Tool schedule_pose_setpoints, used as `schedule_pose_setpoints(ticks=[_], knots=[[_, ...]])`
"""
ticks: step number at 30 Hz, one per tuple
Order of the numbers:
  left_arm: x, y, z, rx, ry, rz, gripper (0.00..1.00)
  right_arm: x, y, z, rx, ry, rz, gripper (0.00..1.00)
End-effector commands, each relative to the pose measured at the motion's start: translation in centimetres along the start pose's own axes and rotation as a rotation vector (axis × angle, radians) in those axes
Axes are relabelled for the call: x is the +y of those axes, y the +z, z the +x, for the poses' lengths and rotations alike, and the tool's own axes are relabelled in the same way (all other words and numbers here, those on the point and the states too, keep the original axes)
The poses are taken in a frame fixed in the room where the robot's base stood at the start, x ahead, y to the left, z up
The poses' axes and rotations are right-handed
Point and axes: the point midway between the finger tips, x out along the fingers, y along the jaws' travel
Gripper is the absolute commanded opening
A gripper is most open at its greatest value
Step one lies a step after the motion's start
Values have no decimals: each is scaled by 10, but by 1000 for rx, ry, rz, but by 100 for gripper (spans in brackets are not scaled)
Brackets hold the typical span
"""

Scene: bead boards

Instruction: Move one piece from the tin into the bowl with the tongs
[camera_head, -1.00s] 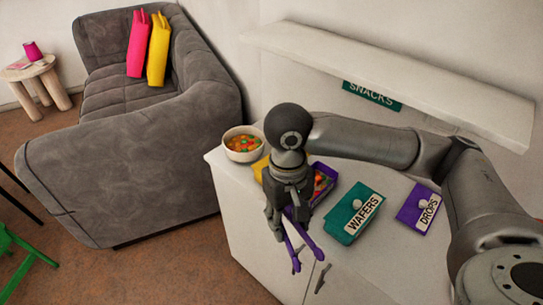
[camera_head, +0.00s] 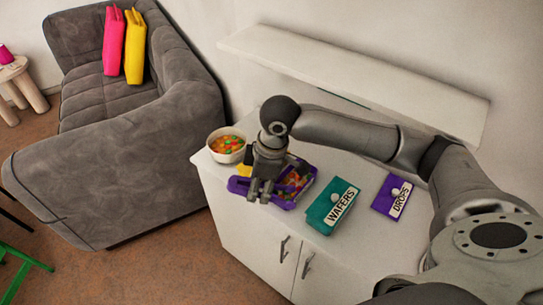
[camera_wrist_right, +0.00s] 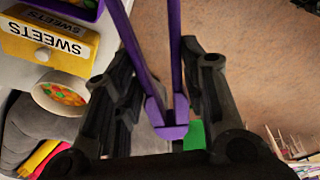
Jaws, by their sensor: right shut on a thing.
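My right gripper (camera_head: 262,192) is over the front of the cabinet top, at the near left side of the purple tin (camera_head: 291,206). It is shut on the purple tongs (camera_head: 238,186). In the right wrist view the tongs (camera_wrist_right: 168,132) sit between the fingers, their two arms spread and running out at the top edge, so the tips are hidden there. The tin holds coloured pieces and is partly covered by my gripper. The white bowl (camera_head: 226,157), with orange, green and red pieces, stands behind and left of my gripper. It also shows in the right wrist view (camera_wrist_right: 40,98).
A yellow box labelled SWEETS (camera_wrist_right: 48,45) is beside the bowl. A teal WAFERS lid or box (camera_head: 320,213) and a purple DROPS one (camera_head: 385,205) lie to the right. A shelf (camera_head: 350,70) hangs above. A grey sofa (camera_head: 150,190) stands left.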

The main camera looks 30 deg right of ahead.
Motion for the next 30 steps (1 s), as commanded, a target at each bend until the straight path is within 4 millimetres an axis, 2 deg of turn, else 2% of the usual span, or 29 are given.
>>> schedule_pose_setpoints(ticks=[1, 15, 22, 30], knots=[[0, -1, -11, 0, 0, 0, 40, 6, 0, -5, 18, -14, -52, 33], [-1, -5, -57, 0, 0, 0, 40, 58, 12, 0, 207, -169, -578, 33], [-1, -6, -67, 0, 0, 0, 40, 71, 21, 5, 256, -224, -716, 33], [-1, -6, -67, 0, 0, 0, 40, 74, 24, 7, 265, -234, -749, 33]])
